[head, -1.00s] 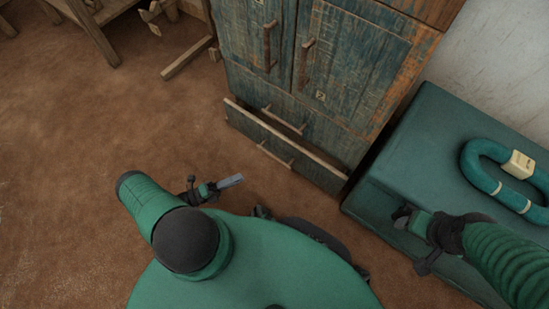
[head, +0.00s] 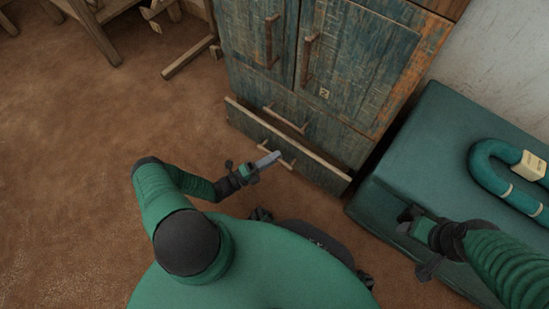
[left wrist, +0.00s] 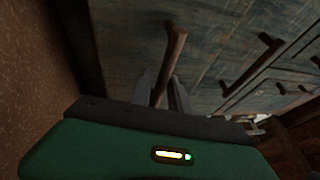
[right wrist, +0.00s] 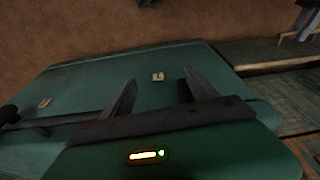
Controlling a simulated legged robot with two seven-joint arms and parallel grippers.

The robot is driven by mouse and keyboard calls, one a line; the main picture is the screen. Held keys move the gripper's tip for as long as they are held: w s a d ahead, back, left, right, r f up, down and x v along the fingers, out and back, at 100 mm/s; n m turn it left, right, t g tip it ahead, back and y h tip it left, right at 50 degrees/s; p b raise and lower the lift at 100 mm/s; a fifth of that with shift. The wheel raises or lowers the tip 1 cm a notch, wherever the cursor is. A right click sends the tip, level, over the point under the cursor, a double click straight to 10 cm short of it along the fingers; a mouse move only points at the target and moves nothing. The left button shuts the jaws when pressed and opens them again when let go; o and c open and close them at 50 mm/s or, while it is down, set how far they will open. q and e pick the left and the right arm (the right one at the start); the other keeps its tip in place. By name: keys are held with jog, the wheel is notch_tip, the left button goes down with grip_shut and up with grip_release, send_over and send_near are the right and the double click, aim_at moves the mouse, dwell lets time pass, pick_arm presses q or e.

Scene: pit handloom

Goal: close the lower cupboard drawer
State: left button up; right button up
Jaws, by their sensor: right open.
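The lower cupboard drawer (head: 244,122) stands partly pulled out at the foot of the blue, worn wooden cupboard (head: 349,65). Its wooden bar handle (head: 288,162) is on the front face. My left gripper (head: 271,158) is right at this handle. In the left wrist view, a wooden handle (left wrist: 174,50) runs between the two fingers of my left gripper (left wrist: 161,92); whether they press on it is unclear. My right gripper (head: 409,221) is open and empty above the green chest. Its spread fingers show in the right wrist view (right wrist: 158,100).
The upper drawer handle (head: 287,120) is just above the pulled-out drawer. The green chest (head: 385,190) stands close to the cupboard's right, with a teal looped object (head: 489,174) on top. Wooden frame parts (head: 190,58) lie at the upper left. The brown floor (head: 90,170) is clear at left.

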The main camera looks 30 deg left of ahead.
pick_arm(q)
jog(key=shift+w, duration=0.2)
jog(key=shift+d, duration=0.1)
grip_shut()
dwell(1.2)
